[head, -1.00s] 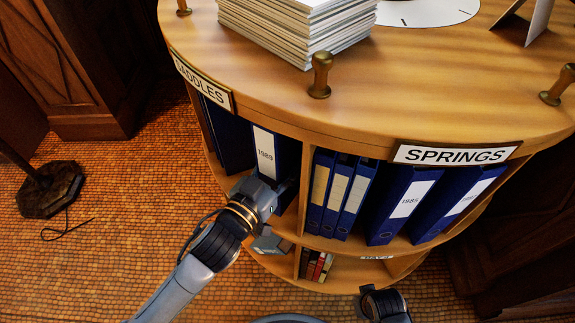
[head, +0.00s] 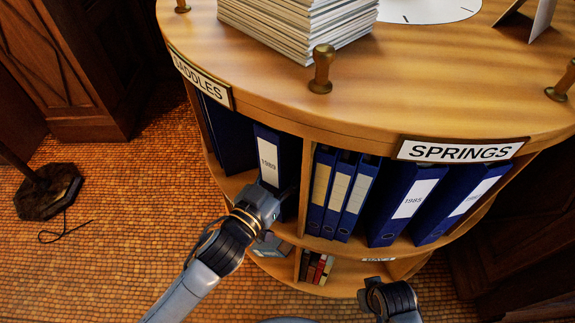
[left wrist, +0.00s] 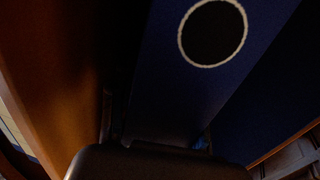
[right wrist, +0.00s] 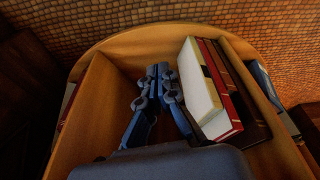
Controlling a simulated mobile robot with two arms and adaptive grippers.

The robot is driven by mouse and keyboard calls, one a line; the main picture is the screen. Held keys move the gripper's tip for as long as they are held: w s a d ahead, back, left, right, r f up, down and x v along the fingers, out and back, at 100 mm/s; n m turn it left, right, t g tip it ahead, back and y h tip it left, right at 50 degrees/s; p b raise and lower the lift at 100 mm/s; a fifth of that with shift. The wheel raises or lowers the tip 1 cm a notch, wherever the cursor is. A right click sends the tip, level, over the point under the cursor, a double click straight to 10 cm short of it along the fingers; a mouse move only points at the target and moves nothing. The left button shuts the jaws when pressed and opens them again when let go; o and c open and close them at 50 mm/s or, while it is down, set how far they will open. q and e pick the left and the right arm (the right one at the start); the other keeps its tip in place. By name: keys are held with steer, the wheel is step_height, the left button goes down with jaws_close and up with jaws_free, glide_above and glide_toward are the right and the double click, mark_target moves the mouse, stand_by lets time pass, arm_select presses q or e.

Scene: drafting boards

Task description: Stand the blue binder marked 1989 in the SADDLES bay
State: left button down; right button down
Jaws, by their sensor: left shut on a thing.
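The blue binder marked 1989 (head: 269,160) stands about upright in the SADDLES bay, near its right-hand divider. The SADDLES sign (head: 201,83) is on the rim above. My left gripper (head: 272,196) is shut on the lower part of the binder's spine. In the left wrist view the blue spine (left wrist: 190,95) with its pale-ringed finger hole fills the middle; the fingertips are mostly hidden in the dark. Whether the binder's foot touches the shelf is hidden. My right gripper (right wrist: 158,72) is empty, its fingertips together, over a lower compartment.
Other dark blue binders (head: 228,138) stand to the left in the same bay. The SPRINGS bay (head: 462,149) holds several blue binders. A lower compartment holds books (right wrist: 222,90). Paper stacks (head: 295,28) and brass posts (head: 321,70) are on top. A stand base (head: 48,192) is on the floor at left.

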arm_select(q)
steer(key=c, duration=0.7)
jaws_free()
steer(key=shift+o, duration=0.2)
steer(key=shift+r, duration=0.1)
arm_select(e)
steer(key=shift+r, duration=0.1)
arm_select(q)
steer(key=v, duration=1)
steer(key=shift+s+a, duration=0.15)
steer(key=shift+s, duration=0.05)
steer(key=shift+v, duration=0.75)
arm_select(e)
steer(key=shift+s+f, duration=0.15)
steer(key=shift+f, duration=0.5)
